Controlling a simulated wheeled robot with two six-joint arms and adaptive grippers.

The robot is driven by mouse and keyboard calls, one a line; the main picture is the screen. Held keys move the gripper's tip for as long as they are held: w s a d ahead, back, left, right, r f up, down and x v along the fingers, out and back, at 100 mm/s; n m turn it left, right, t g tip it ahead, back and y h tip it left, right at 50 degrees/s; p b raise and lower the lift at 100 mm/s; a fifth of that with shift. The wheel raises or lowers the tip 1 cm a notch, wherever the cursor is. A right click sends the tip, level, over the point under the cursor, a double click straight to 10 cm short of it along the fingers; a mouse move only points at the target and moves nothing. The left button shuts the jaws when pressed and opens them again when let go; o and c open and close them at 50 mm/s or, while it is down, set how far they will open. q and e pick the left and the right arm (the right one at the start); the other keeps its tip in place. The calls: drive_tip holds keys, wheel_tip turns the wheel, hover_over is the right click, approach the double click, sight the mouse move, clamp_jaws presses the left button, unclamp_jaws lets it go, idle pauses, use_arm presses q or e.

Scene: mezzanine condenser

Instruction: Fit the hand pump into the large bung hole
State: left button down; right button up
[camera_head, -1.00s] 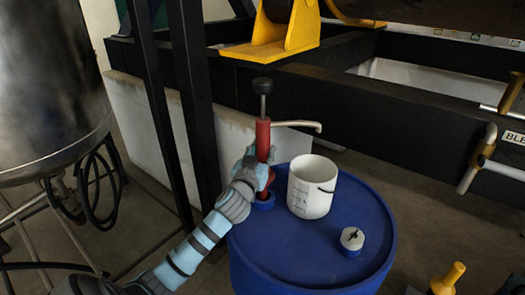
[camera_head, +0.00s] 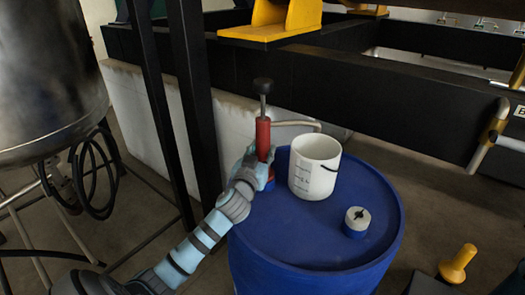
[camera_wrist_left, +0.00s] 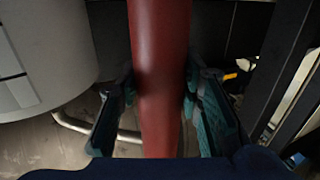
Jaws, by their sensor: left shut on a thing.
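The red hand pump (camera_head: 263,136) stands upright at the left rim of the blue drum (camera_head: 300,235), with a black knob and rod on top. Its pale spout (camera_head: 295,124) points right and passes behind the bucket. My left gripper (camera_head: 258,168) is shut around the red body, which also fills the middle of the left wrist view (camera_wrist_left: 160,75). A blue collar (camera_head: 262,184) shows at the pump's foot on the drum top. The gripper partly covers this spot, so I cannot tell how deep the pump sits in the large bung hole. My right gripper is out of view.
A white bucket (camera_head: 314,168) stands on the drum just right of the pump. Black posts (camera_head: 192,100) rise close on the left, and a black beam (camera_head: 400,105) runs behind.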

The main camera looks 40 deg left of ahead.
use_arm(q)
drive_tip(key=shift+r, duration=0.15)
drive_tip(key=c, duration=1.1)
unclamp_jaws()
drive_tip(key=shift+o, duration=0.2)
drive_tip(key=shift+s, duration=0.15)
drive_tip(key=v, duration=1.1)
drive_tip(key=shift+s+d, duration=0.25)
drive_tip(key=shift+s, duration=0.1)
